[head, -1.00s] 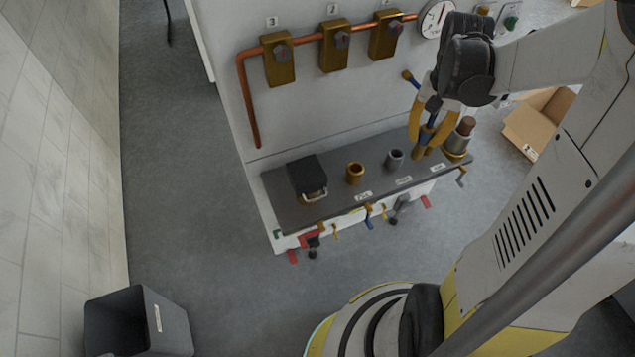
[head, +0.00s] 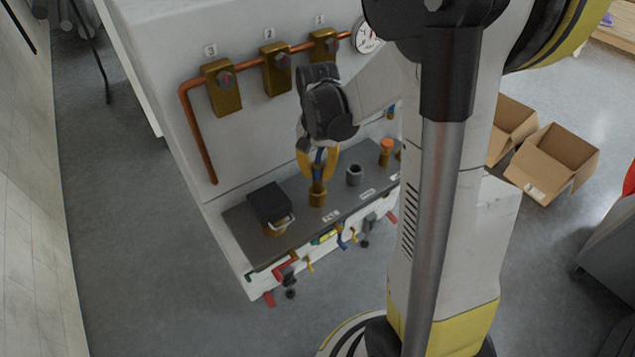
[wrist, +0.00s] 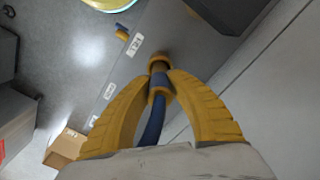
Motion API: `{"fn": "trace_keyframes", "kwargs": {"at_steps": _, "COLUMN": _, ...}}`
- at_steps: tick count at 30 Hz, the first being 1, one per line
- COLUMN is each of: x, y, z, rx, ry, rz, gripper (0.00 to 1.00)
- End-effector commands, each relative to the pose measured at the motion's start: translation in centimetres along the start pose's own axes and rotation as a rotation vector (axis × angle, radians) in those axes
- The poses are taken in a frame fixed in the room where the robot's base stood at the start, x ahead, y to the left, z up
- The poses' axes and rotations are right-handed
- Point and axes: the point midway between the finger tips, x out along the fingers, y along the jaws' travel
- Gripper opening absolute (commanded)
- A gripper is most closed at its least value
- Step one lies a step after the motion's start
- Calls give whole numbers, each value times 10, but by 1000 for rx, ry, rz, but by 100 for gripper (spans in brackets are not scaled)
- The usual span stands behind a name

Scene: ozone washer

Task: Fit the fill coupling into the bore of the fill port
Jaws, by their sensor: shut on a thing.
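My gripper (head: 318,160) has yellow fingers and points down over the dark counter (head: 240,226). The brass fill port (head: 317,199) stands on the counter directly below the coupling, behind the label. The coupling looks in line with the port and at its mouth. I cannot tell whether its end is inside the bore, which is hidden.
A grey port (head: 354,176) and an orange-topped fitting (head: 386,150) stand to the right. A black box with a handle (head: 269,204) is at the left. Brass valves (head: 222,88) on a copper pipe line the wall behind. Coloured levers (head: 285,267) line the front.

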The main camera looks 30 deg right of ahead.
Motion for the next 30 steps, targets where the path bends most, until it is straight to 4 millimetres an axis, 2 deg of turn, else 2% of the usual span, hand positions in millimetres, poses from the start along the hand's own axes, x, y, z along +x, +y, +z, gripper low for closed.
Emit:
{"fn": "trace_keyframes", "kwargs": {"at_steps": 1, "x": 12, "y": 0, "z": 0, "rx": 0, "ry": 0, "rz": 0, "gripper": 0}}
{"fn": "trace_keyframes", "kwargs": {"at_steps": 5, "x": 31, "y": 0, "z": 0, "rx": 0, "ry": 1, "rz": -1, "gripper": 0}}
{"fn": "trace_keyframes", "kwargs": {"at_steps": 16, "x": 34, "y": 0, "z": 0, "rx": 0, "ry": 1, "rz": -1, "gripper": 0}}
{"fn": "trace_keyframes", "kwargs": {"at_steps": 17, "x": 34, "y": 0, "z": 0, "rx": 0, "ry": 1, "rz": -1, "gripper": 24}}
{"fn": "trace_keyframes", "kwargs": {"at_steps": 18, "x": 33, "y": 0, "z": 0, "rx": 0, "ry": 1, "rz": -1, "gripper": 36}}
{"fn": "trace_keyframes", "kwargs": {"at_steps": 19, "x": 33, "y": 0, "z": 0, "rx": 0, "ry": 1, "rz": -1, "gripper": 42}}
{"fn": "trace_keyframes", "kwargs": {"at_steps": 30, "x": 27, "y": 1, "z": 0, "rx": 0, "ry": 1, "rz": -1, "gripper": 42}}
